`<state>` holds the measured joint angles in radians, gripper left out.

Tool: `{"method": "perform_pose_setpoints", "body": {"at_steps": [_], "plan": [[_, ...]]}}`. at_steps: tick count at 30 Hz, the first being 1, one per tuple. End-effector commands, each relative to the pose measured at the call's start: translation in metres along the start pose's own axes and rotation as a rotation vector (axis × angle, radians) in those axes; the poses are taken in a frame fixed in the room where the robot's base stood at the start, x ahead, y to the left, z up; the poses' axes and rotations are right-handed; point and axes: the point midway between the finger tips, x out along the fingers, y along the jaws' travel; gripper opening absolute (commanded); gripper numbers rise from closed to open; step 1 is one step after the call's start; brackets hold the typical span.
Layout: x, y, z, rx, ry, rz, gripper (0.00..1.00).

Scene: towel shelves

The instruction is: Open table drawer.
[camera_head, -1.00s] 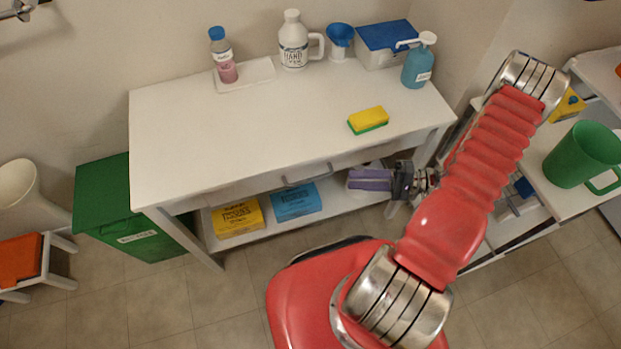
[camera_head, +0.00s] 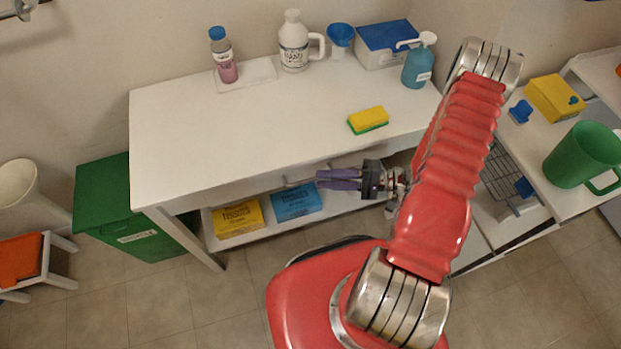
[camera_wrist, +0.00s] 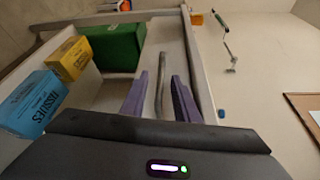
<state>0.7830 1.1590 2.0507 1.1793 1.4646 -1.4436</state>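The white table (camera_head: 200,130) stands against the wall, with a drawer front under its top edge. The drawer's grey bar handle (camera_head: 298,181) is partly hidden behind my gripper (camera_head: 318,179) in the head view. In the wrist view the handle (camera_wrist: 161,75) runs up between the two purple fingers of my gripper (camera_wrist: 165,80). The fingers are spread apart, with a gap on each side of the handle. I cannot tell how far the fingertips reach past it. The drawer looks closed.
A yellow box (camera_head: 239,217) and a blue tissue box (camera_head: 296,202) sit on the shelf below. A yellow-green sponge (camera_head: 368,119) lies on the tabletop.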

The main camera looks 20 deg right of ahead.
Motion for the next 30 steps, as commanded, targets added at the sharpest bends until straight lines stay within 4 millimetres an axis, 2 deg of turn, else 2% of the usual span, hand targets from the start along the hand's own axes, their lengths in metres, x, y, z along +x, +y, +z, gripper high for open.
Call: {"method": "perform_pose_setpoints", "body": {"at_steps": [6, 12, 23, 30], "plan": [[0.028, 0.0, 0.001, 0.001, -0.003, 0.0, 0.28], [0.044, 0.0, 0.001, -0.001, -0.002, 0.001, 0.28], [0.048, 0.0, 0.0, 0.0, 0.001, 0.0, 0.28], [0.048, 0.0, 0.0, 0.0, 0.0, 0.0, 0.12]]}}
